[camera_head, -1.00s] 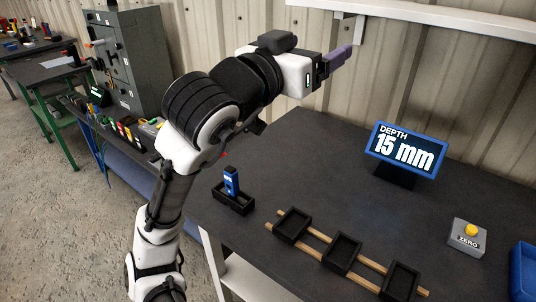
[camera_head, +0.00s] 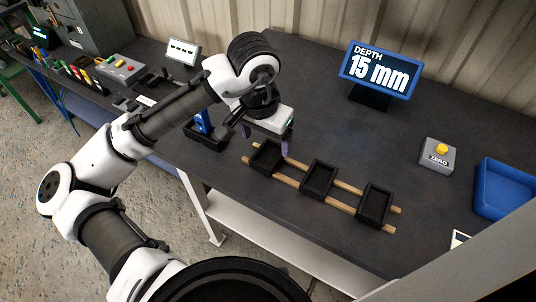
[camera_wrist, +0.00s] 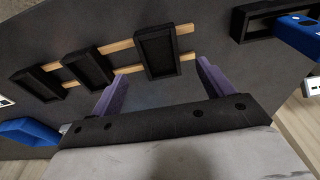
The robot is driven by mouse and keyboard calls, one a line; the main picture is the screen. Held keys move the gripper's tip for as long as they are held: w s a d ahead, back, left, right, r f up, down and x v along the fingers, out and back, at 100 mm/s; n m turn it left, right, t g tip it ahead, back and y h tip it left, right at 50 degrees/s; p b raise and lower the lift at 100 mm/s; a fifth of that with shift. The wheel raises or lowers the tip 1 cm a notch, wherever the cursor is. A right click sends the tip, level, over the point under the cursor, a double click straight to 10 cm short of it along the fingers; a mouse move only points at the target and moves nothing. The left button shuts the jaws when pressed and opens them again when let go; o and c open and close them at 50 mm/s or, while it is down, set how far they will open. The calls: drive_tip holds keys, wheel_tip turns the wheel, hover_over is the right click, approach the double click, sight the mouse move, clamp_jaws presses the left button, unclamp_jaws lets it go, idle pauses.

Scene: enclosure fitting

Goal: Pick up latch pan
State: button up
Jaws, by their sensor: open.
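Three shallow black pans sit in a row on two wooden rails on the dark bench: a left pan (camera_head: 266,158), a middle pan (camera_head: 319,180) and a right pan (camera_head: 374,205). I see no label telling which is the latch pan. My gripper (camera_head: 266,138) points down with its purple fingers apart, above and close to the left pan. In the wrist view my gripper (camera_wrist: 163,72) is open and empty. The left pan (camera_wrist: 158,52) lies just beyond the fingertips there, with the middle pan (camera_wrist: 88,68) and right pan (camera_wrist: 38,83) to its left.
A blue tool (camera_head: 203,122) stands in a black holder (camera_head: 208,140) left of the pans. A depth display (camera_head: 378,70) reads 15 mm at the back. A grey ZERO button box (camera_head: 438,155) and a blue tray (camera_head: 505,190) are at right. Bench behind the pans is clear.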

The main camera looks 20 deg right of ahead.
sight(269, 156)
drive_tip(key=shift+w+d+f+p, duration=0.1)
drive_tip(key=shift+d+f+p, duration=0.1)
drive_tip(key=shift+f, duration=0.8)
drive_tip(key=shift+w+d+f+p, duration=0.1)
drive_tip(key=shift+f+p, duration=0.1)
drive_tip(key=shift+f, duration=0.8)
drive_tip(key=shift+w+d+f+p, duration=0.1)
drive_tip(key=shift+d+f+p, duration=0.1)
drive_tip(key=shift+f, duration=0.8)
drive_tip(key=c, duration=1.2)
